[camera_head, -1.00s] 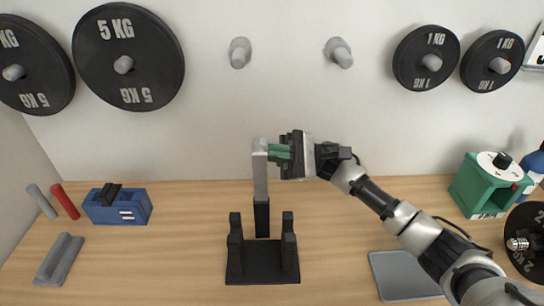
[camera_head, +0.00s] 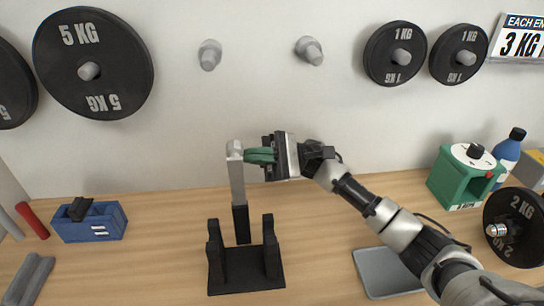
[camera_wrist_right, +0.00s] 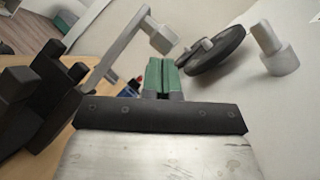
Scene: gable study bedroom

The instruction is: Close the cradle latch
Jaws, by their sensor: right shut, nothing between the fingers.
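In the right wrist view the latch bar (camera_wrist_right: 117,55) slants up to a block-shaped head. My right gripper (camera_head: 252,155) is at the height of the latch's top, just to its right. Its green fingers (camera_wrist_right: 160,76) are shut with nothing between them. I cannot tell whether they touch the latch. My left gripper is not in view.
A blue box (camera_head: 90,224) and a red cylinder (camera_head: 33,220) are at left. A grey tray (camera_head: 385,273), green device (camera_head: 455,183) and black plate (camera_head: 516,226) are at right. Weight plates (camera_head: 93,63) and pegs (camera_head: 309,50) are on the wall behind.

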